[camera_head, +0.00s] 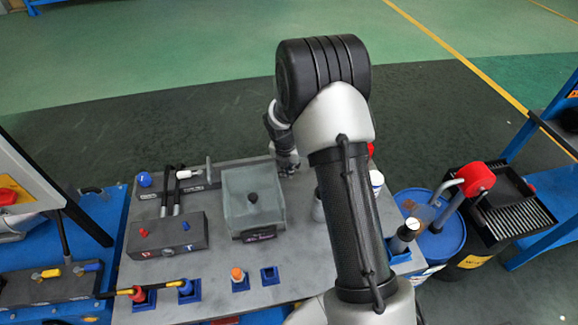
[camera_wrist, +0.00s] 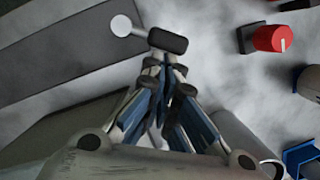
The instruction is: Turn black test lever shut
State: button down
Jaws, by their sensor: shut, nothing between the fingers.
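My gripper (camera_head: 288,166) is low over the back of the grey bench in the head view, beside the grey box. In the wrist view its fingers (camera_wrist: 166,62) are drawn together with nothing held. A short black rounded grip (camera_wrist: 168,42), apparently the black test lever, lies right at the fingertips. A thin light rod joins it to a pale round end at its left. I cannot tell whether the fingers touch it. The lever is not clearly visible in the head view, where my gripper and arm cover that area.
A grey box (camera_head: 252,190) stands close to my gripper. Two black-handled levers (camera_head: 172,194) and a dark block with red and blue knobs (camera_head: 167,237) are at left. In the wrist view a red knob (camera_wrist: 270,38) is at right. A blue drum (camera_head: 440,240) stands beside the bench.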

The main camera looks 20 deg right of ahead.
jog(key=shift+d+p, duration=0.2)
jog(key=shift+p, duration=0.3)
jog(key=shift+d+r+p, duration=0.1)
jog(key=shift+d+p, duration=0.1)
jog(key=shift+p, duration=0.4)
jog(key=shift+w+d+r+p, duration=0.15)
jog(key=shift+d+p, duration=0.4)
jog(key=shift+p, duration=0.7)
jog(key=p, duration=0.1)
jog(key=w+d+p, duration=0.1)
jog(key=p, duration=0.1)
jog(key=shift+d+f, duration=0.2)
jog(key=shift+d, duration=0.15)
